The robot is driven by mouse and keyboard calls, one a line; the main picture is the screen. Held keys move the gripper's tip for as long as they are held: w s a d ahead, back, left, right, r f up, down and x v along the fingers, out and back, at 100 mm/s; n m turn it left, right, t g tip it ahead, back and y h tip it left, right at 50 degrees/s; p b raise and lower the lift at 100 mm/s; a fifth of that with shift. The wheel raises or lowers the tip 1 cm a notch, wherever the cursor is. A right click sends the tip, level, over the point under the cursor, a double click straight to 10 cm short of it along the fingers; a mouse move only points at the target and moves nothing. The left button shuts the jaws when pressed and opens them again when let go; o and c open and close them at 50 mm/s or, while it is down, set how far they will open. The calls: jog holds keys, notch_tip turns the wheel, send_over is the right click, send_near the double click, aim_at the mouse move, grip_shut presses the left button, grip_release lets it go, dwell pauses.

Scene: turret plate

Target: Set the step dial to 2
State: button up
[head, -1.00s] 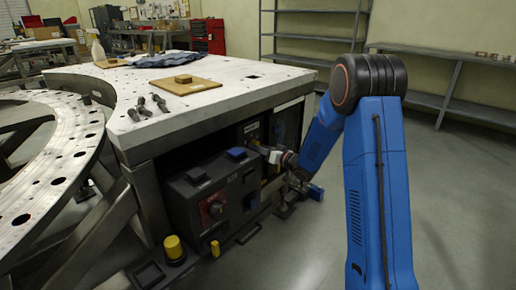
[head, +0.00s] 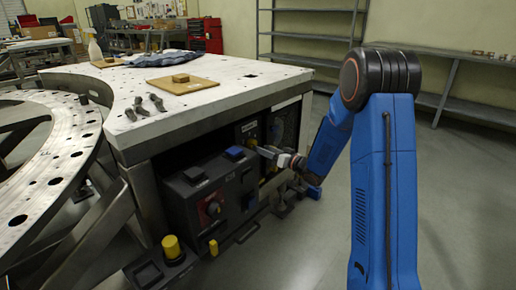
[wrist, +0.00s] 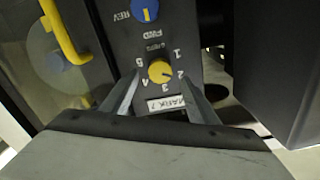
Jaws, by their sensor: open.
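The step dial (wrist: 160,70) is a yellow round knob on a dark panel, with the numbers 1 to 5 around it. Its mark seems to lean toward the lower right in the wrist view, near 2 and 3, but it is too small to be sure. The dial also shows in the head view (head: 252,143), under a pale label. My gripper (wrist: 161,86) is open, with one finger on each side of the dial's lower part in the picture. I cannot tell whether the fingers touch it. My gripper (head: 264,152) is in front of the panel in the head view.
A blue REV/FWD knob (wrist: 146,10) sits beside the dial on the panel. A yellow handle (wrist: 64,34) stands out at the left of the wrist view. A dark control box (head: 212,195) stands left of the panel, under the table (head: 225,75). Open floor lies right.

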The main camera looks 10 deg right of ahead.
jog(key=v, duration=1.2)
jog(key=shift+s, duration=0.2)
jog(key=shift+d, duration=0.1)
